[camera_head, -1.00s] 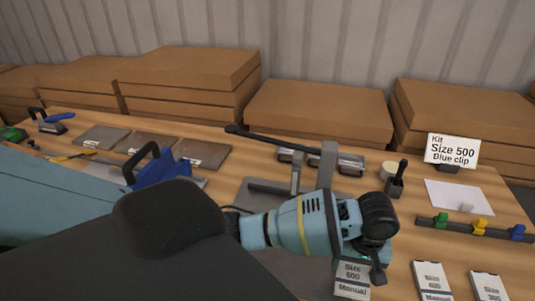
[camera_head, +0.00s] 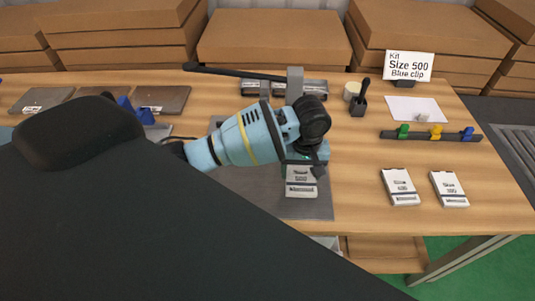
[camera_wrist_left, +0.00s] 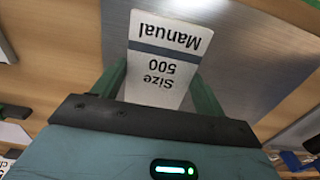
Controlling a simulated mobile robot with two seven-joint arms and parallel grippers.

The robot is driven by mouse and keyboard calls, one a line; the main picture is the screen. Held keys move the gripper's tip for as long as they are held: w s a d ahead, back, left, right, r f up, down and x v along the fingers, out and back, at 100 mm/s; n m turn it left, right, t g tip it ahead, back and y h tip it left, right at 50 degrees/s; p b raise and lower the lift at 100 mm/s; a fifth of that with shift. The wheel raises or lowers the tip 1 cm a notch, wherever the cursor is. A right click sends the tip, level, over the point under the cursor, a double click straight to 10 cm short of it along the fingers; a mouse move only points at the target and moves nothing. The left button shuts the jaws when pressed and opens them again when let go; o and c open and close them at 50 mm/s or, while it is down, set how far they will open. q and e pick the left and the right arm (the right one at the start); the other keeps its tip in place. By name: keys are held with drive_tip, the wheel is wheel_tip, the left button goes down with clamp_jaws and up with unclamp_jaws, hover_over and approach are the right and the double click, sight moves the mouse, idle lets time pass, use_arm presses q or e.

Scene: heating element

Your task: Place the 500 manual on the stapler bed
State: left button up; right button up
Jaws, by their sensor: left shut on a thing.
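The Size 500 manual (camera_head: 301,183) is a small white booklet with a dark band. My left gripper (camera_head: 301,160) is shut on it, and it shows label up between the two green fingers in the left wrist view (camera_wrist_left: 165,60). The stapler's flat grey bed (camera_head: 228,180) lies below and around the manual in the head view. Whether the manual touches the bed I cannot tell. The stapler's upright post (camera_head: 295,85) and long black lever (camera_head: 235,73) stand behind my gripper, which hides part of the stapler. My right gripper is not in view.
Two other manuals, Size 400 (camera_head: 400,188) and Size 300 (camera_head: 449,190), lie to the right. Behind them are a rack of coloured clips (camera_head: 430,134), a white sheet (camera_head: 415,109) and a kit sign (camera_head: 409,66). Dark covers (camera_head: 95,98) lie at the left.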

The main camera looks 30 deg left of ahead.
use_arm(q)
hover_over(270, 164)
drive_tip(key=shift+d+f, duration=0.4)
drive_tip(key=shift+f, duration=0.1)
drive_tip(key=f, duration=0.3)
drive_tip(key=shift+a+b, duration=0.3)
drive_tip(key=shift+a, duration=0.1)
drive_tip(key=shift+f, duration=0.3)
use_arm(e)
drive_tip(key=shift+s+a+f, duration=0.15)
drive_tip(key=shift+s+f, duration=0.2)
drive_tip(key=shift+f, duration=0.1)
use_arm(q)
drive_tip(key=o, duration=1)
drive_tip(key=shift+f, duration=0.15)
wheel_tip(270, 164, up, 12)
drive_tip(key=p, duration=0.1)
drive_tip(key=shift+r, duration=0.2)
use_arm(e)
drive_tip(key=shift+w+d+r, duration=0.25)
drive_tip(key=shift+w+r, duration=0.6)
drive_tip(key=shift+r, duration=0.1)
